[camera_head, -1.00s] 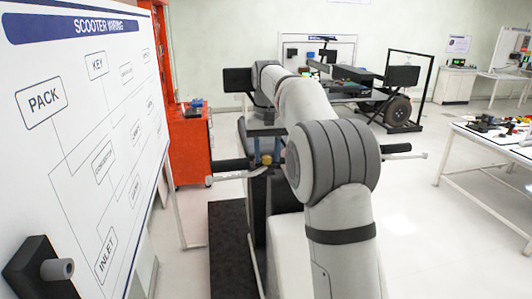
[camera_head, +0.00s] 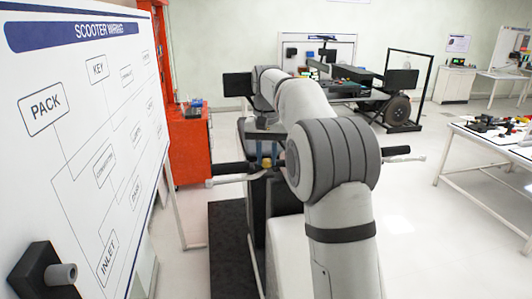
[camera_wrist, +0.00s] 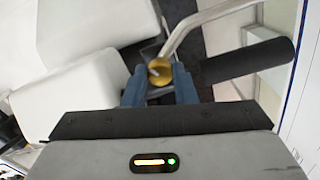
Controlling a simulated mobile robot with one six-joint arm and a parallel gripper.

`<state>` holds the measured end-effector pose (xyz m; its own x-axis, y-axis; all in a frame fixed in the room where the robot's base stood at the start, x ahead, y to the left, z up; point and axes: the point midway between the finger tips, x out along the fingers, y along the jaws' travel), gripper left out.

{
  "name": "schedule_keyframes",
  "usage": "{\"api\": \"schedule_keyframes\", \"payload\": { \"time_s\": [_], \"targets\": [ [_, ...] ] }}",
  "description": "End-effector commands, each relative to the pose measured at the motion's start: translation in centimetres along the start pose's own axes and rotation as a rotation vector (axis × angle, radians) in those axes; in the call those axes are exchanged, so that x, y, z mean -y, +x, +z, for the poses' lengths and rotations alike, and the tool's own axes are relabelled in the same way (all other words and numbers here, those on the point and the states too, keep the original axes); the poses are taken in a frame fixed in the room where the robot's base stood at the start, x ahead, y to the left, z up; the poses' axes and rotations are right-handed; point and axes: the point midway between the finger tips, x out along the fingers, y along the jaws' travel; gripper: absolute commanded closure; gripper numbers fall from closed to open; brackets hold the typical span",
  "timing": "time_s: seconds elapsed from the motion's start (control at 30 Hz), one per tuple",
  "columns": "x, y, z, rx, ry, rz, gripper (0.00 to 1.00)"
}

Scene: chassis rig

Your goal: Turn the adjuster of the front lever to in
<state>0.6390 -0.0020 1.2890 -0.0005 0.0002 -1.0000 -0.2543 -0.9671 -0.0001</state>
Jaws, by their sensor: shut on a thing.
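The adjuster is a round brass knob (camera_wrist: 160,73) with a small pale pin, at the inner end of the front lever. The front lever (camera_wrist: 205,16) is a bent silver bar beside a black handlebar grip (camera_wrist: 245,60); it also shows in the head view (camera_head: 228,181). My gripper (camera_wrist: 160,84) has its blue fingers on either side of the brass knob, shut on it. The fingers hide the knob's sides. In the head view my gripper (camera_head: 267,152) is small at the lever's inner end. I cannot read any in or out mark on the adjuster.
A wiring board (camera_head: 85,130) stands close on the left, with a dark bracket (camera_head: 45,275) at its lower edge. A red cabinet (camera_head: 188,147) is behind it. A white table (camera_head: 485,150) with parts stands at right. Open floor lies between.

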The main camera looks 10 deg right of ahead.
Motion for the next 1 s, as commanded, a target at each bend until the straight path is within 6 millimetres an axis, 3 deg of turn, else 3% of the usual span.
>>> {"api": "schedule_keyframes", "payload": {
  "time_s": [1.0],
  "targets": [
    [0.03, -0.22, -0.04, -0.003, 0.901, -0.001, 0.98]
  ]
}}
